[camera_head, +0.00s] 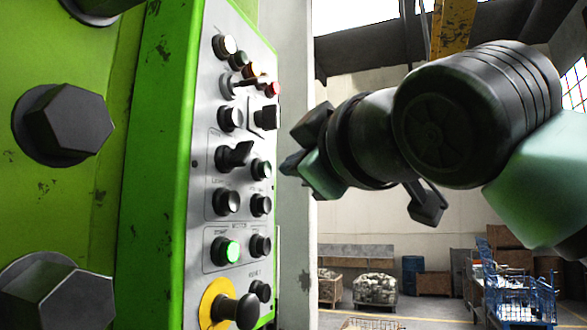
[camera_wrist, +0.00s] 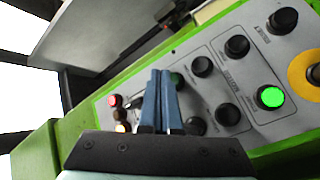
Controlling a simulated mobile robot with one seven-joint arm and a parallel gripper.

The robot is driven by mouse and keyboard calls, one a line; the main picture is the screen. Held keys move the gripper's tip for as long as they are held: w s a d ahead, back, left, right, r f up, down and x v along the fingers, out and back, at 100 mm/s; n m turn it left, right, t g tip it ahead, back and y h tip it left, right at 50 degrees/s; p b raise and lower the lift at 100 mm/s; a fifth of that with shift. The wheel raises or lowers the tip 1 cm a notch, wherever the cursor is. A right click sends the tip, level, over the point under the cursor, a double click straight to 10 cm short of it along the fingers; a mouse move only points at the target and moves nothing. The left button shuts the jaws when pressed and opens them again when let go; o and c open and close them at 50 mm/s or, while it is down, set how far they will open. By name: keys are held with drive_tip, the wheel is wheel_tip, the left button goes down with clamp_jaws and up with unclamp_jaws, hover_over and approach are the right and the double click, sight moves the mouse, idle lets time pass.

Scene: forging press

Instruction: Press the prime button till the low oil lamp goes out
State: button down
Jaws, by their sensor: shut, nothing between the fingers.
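The grey control panel (camera_head: 212,170) faces right on the green press. I cannot read which button is marked prime. Which is the low oil lamp is unclear.
A lit green button (camera_head: 226,250) and several black buttons lie below. A black mushroom knob (camera_head: 246,311) on a yellow ring (camera_head: 213,300) sticks out at the bottom. Large hex bolts (camera_head: 68,125) protrude at the left.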

drive_tip(key=shift+a, duration=0.1)
drive_tip(key=shift+w+a, duration=0.15)
drive_tip(key=shift+a, duration=0.2)
drive_tip(key=shift+w+a, duration=0.1)
drive_tip(key=shift+a, duration=0.3)
idle(0.8)
idle(0.3)
drive_tip(key=shift+s+d+p, duration=0.3)
drive_tip(key=shift+d, duration=0.45)
drive_tip(key=shift+d, duration=0.1)
drive_tip(key=shift+s+d+p, duration=0.15)
drive_tip(key=shift+s+d, duration=0.1)
drive_tip(key=shift+d, duration=0.5)
drive_tip(key=shift+s+d+p, duration=0.15)
drive_tip(key=shift+s+d, duration=0.1)
drive_tip(key=shift+d, duration=0.5)
drive_tip(key=shift+s+d+p, duration=0.15)
drive_tip(key=shift+s+d, duration=0.1)
drive_tip(key=shift+d, duration=0.5)
idle(1.8)
